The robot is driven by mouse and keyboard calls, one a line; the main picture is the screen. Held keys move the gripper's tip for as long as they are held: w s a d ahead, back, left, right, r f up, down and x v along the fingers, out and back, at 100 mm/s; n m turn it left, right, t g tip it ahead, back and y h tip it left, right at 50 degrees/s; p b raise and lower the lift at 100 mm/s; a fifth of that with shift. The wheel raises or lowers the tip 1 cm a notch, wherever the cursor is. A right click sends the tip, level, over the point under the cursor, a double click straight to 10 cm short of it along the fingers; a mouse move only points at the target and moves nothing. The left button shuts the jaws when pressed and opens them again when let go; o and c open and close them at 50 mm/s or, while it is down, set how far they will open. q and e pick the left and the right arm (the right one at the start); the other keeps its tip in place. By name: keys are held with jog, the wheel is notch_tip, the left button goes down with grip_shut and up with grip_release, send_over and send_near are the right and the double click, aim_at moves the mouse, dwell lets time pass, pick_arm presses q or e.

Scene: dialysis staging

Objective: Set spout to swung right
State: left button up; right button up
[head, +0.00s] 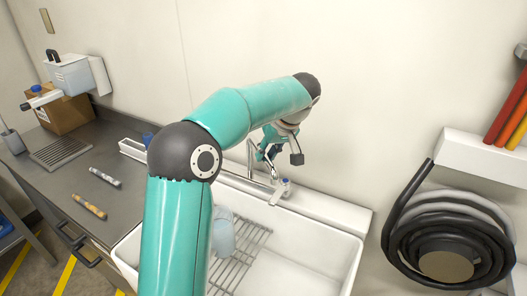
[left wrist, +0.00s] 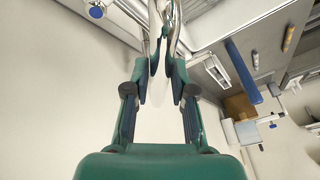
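The chrome spout (head: 250,158) rises at the back rim of the white sink (head: 325,250) in the head view, partly hidden by my arm. My left gripper (head: 270,160) is beside the spout, its fingers pointing down. In the left wrist view, chrome tubing of the spout (left wrist: 178,18) lies at the fingertips of my left gripper (left wrist: 163,65). The fingers are partly closed around or beside it; I cannot tell whether they touch it. My right gripper is in neither view.
A small blue-marked tap fitting (head: 285,184) stands on the sink rim. A wire rack (head: 247,262) and a pale bottle (head: 223,236) are in the sink. The grey counter (head: 65,165) holds two marker-like items. A coiled black hose (head: 445,240) hangs at the right.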

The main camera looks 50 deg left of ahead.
pick_arm(q)
jog(key=o, duration=0.3)
jog(key=v, duration=1.2)
jog(key=shift+f, duration=0.1)
dwell(0.3)
